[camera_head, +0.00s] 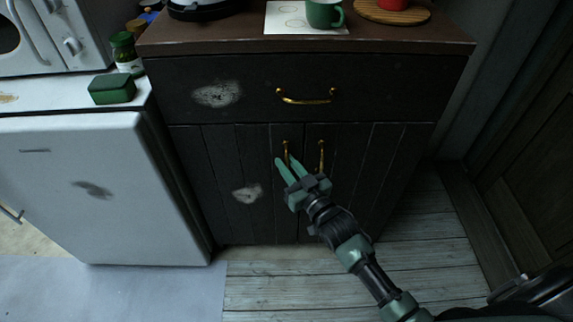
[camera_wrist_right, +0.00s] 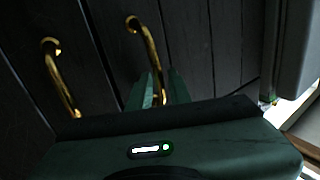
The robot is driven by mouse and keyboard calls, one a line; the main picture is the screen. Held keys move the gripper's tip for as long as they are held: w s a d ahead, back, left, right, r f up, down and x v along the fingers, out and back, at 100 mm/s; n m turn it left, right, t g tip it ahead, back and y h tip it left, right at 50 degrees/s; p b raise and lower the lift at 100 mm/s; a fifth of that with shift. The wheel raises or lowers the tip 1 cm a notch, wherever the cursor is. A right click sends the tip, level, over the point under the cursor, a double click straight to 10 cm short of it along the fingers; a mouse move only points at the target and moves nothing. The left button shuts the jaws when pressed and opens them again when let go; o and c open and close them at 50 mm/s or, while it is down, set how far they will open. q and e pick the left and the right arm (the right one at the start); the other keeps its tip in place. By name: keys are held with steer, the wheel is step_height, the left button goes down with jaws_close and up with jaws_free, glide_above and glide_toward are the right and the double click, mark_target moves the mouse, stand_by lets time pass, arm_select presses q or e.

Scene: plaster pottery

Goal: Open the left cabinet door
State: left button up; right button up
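The dark wooden cabinet has two plank doors side by side under a drawer. The left cabinet door (camera_head: 230,165) is closed and carries a vertical brass handle (camera_head: 286,150); this handle also shows in the wrist view (camera_wrist_right: 147,45). The right door (camera_head: 375,165) is closed, with its own brass handle (camera_head: 321,155), seen at left in the wrist view (camera_wrist_right: 60,80). My left gripper is out of view.
A white fridge-like unit (camera_head: 90,185) stands to the left of the cabinet, with a green box (camera_head: 112,90) on top. The drawer (camera_head: 370,85) above the doors is closed. A green mug (camera_head: 324,13) stands on the countertop. The plank floor in front is clear.

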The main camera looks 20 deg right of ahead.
steer(key=shift+w, duration=0.2)
jaws_close()
stand_by(1.3)
